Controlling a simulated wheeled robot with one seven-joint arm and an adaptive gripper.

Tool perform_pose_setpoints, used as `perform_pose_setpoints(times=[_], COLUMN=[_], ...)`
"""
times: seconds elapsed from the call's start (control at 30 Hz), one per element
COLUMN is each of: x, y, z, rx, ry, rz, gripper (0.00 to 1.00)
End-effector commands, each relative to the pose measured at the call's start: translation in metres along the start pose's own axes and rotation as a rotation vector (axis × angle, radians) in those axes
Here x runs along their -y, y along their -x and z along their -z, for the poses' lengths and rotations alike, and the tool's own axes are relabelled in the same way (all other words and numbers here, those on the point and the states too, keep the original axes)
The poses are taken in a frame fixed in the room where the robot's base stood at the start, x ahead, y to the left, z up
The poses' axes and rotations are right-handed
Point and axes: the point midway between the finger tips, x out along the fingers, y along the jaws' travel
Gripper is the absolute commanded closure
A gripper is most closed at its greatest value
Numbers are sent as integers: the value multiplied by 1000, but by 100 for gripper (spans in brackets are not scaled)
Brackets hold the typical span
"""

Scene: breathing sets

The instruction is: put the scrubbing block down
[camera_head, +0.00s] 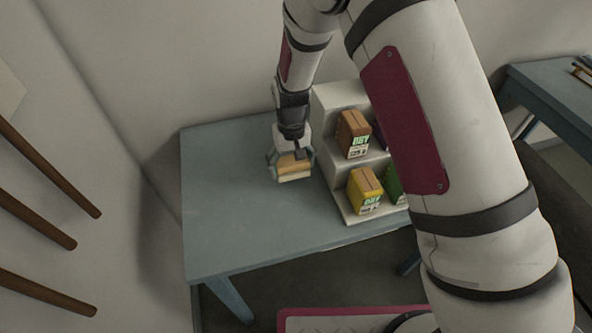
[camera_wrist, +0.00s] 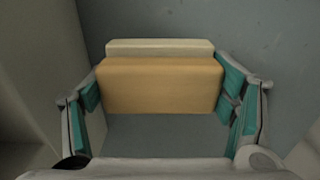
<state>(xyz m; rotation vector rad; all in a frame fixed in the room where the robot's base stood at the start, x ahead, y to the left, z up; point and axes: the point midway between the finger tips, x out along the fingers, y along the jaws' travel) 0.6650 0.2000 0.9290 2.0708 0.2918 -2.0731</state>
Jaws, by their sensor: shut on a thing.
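The scrubbing block (camera_head: 295,167) is a tan-orange block with a paler cream layer. In the head view it is at my gripper (camera_head: 291,163), over the blue-grey table (camera_head: 230,220), just left of the white stepped stand. In the wrist view the block (camera_wrist: 160,85) lies between the two teal-padded fingers of my gripper (camera_wrist: 160,92), which are shut on its short ends. I cannot tell whether its underside touches the table.
The white stepped stand (camera_head: 328,118) holds a brown box (camera_head: 353,134), a yellow box (camera_head: 364,190) and a partly hidden green box (camera_head: 393,184). The table's left and front parts are clear. Another blue table (camera_head: 560,95) stands at the right.

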Motion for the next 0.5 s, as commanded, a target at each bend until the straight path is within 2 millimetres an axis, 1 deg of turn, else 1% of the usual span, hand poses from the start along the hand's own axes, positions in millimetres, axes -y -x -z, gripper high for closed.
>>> perform_pose_setpoints(times=[0.07, 0.3, 0.4, 0.5], x=[0, 0, 0, 0], y=[-6, -38, -43, -44], z=[0, -1, 0, 1], rx=[1, 1, -1, -2], ry=[0, 1, 0, 1], rz=[0, -1, 0, 0], gripper=[63, 63, 63, 63])
